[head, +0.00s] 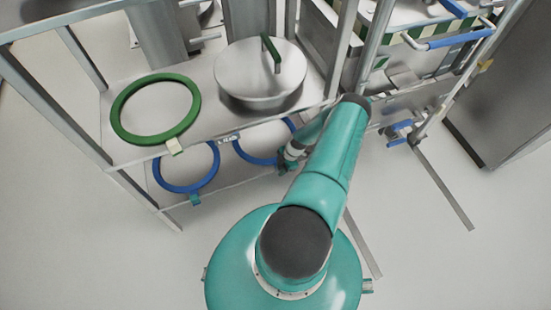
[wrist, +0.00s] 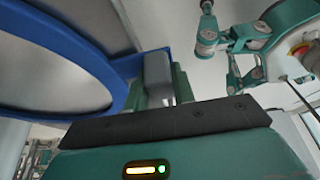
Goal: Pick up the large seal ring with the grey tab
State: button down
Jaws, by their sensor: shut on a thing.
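A large blue seal ring with a grey tab is at the right of the lower shelf in the head view; its blue band (head: 245,157) shows partly, with the upper shelf and my arm hiding the rest. In the wrist view the blue ring (wrist: 62,42) fills the left side, and its grey tab (wrist: 158,75) stands between my fingers. My gripper (wrist: 161,92) is shut on that tab. In the head view my gripper (head: 287,160) is small and partly hidden, at the ring's right edge.
Another blue ring (head: 160,180) with a teal tab is to the left on the lower shelf. A green ring (head: 118,122) with a pale tab and a lidded steel pot (head: 240,70) are on the upper shelf (head: 215,125). Rack posts stand close by. The floor in front is clear.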

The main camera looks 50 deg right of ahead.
jog(key=shift+r, duration=0.1)
jog(key=shift+r, duration=0.55)
notch_tip(320, 180, up, 2)
jog(key=shift+r, duration=0.15)
jog(key=s+a+r, duration=0.8)
jog(key=a+r, duration=0.1)
jog(key=a, duration=0.2)
jog(key=shift+s+r, duration=0.25)
jog(key=shift+a, duration=0.1)
